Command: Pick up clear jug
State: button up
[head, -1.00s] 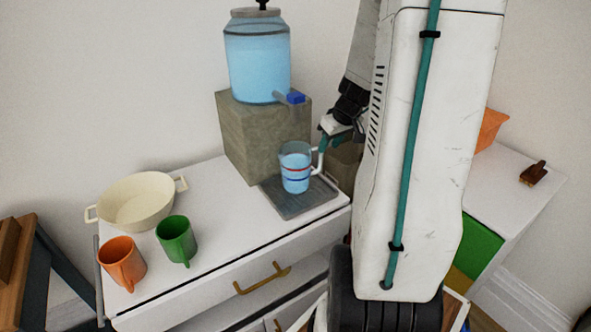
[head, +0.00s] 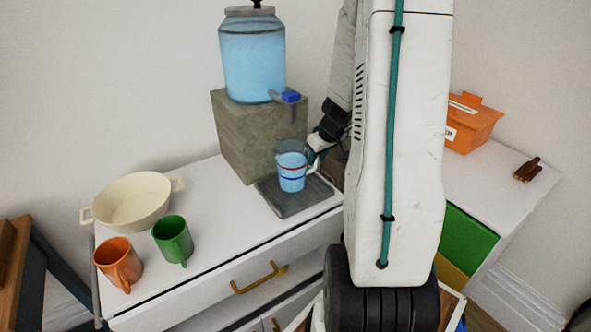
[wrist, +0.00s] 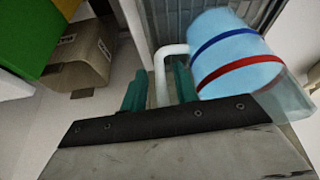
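The clear jug (head: 291,174) holds blue liquid and has red and blue bands and a pale handle. It stands upright on a dark grey tray (head: 290,205) below the dispenser tap. In the wrist view the jug (wrist: 232,55) is at the upper right, with its handle (wrist: 161,62) reaching between my two teal fingers. My gripper (wrist: 160,78) is open around the handle, with a narrow gap showing on the left side. In the head view my gripper (head: 316,150) is at the jug's right side, partly hidden by my arm.
A glass dispenser (head: 252,62) stands on a stone block (head: 245,135) behind the jug. A cream pot (head: 132,203), a green mug (head: 173,240) and an orange mug (head: 118,263) are on the cabinet's left. A cardboard box (wrist: 77,58) is near my gripper. An orange bin (head: 472,123) is farther right.

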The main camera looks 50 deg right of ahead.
grip_shut()
dwell(1.2)
